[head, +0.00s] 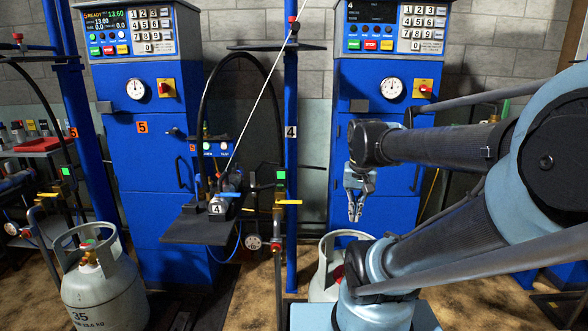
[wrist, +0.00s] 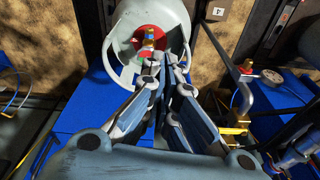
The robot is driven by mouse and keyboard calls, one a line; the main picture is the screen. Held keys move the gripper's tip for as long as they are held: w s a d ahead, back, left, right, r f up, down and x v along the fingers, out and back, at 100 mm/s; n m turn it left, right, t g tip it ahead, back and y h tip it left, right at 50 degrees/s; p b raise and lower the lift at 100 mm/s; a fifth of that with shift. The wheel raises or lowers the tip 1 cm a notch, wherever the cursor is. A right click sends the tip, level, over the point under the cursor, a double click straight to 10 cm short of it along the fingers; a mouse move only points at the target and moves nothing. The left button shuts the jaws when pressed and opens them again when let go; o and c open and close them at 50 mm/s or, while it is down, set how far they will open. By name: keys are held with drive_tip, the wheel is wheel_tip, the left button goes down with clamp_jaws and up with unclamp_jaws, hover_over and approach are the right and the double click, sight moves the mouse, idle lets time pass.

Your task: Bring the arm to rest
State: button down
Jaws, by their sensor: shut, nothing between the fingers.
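My gripper (head: 355,216) hangs at the end of my arm with its fingers pointing down, in front of the right blue cabinet (head: 345,120). Its fingers are close together with nothing between them. In the wrist view my gripper (wrist: 166,68) is seen from above. A grey gas cylinder (wrist: 125,45) with a red top and brass valve lies beyond the fingertips there. My arm comes in from the right of the head view, bent at a large joint.
A grey cylinder (head: 325,285) stands below my gripper, partly hidden by my arm. Another cylinder marked 35 (head: 103,295) stands at the left. A blue post (head: 291,170) with hoses and a black platform (head: 198,231) stand left of my gripper. A left blue cabinet (head: 140,190) stands behind.

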drive_tip(key=s+d+f+n, duration=0.1)
drive_tip(key=s+f+n, duration=0.1)
drive_tip(key=s+f, duration=0.3)
drive_tip(key=shift+s+f, duration=0.4)
drive_tip(key=shift+f, duration=0.55)
drive_tip(key=shift+w+f, duration=0.2)
drive_tip(key=shift+w, duration=0.25)
